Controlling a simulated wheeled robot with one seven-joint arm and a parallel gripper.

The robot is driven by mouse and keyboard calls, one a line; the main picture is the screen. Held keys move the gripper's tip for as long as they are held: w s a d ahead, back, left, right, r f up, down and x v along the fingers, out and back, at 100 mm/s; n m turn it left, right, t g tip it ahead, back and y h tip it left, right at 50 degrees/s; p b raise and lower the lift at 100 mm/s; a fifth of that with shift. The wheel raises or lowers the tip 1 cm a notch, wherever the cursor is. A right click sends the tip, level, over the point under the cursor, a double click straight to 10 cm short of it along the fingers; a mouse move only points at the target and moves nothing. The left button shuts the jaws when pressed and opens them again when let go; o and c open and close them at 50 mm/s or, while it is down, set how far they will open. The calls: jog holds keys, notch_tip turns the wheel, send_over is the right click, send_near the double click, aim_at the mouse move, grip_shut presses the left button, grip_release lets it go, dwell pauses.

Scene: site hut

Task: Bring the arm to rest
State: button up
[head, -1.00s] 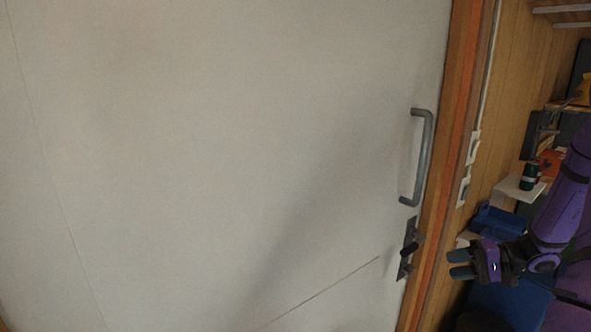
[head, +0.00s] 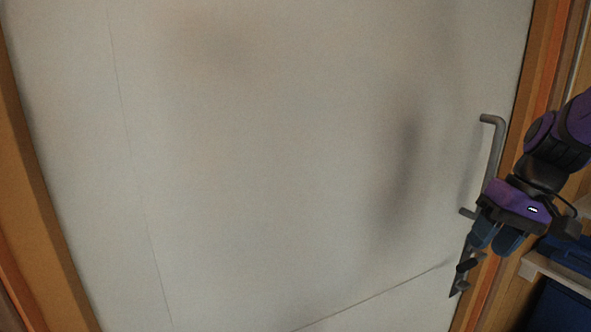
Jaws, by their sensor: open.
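My gripper (head: 497,241) is at the right of the head view, on my purple and black arm.
The wooden door frame stands at the right (head: 533,100) and the left (head: 35,190). Low at the right are a pale ledge (head: 556,275) and blue items (head: 562,310), partly cut off. The space in front of the door's middle looks clear.

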jog(key=s+a+r+n+t+h, duration=0.1)
jog(key=s+a+r+t+h, duration=0.3)
jog(key=s+r, duration=0.3)
jog(key=shift+s+a+r+t, duration=0.2)
jog(key=shift+s+r+t, duration=0.2)
jog(key=shift+s, duration=0.7)
jog(key=shift+s, duration=0.1)
jog(key=shift+s, duration=0.15)
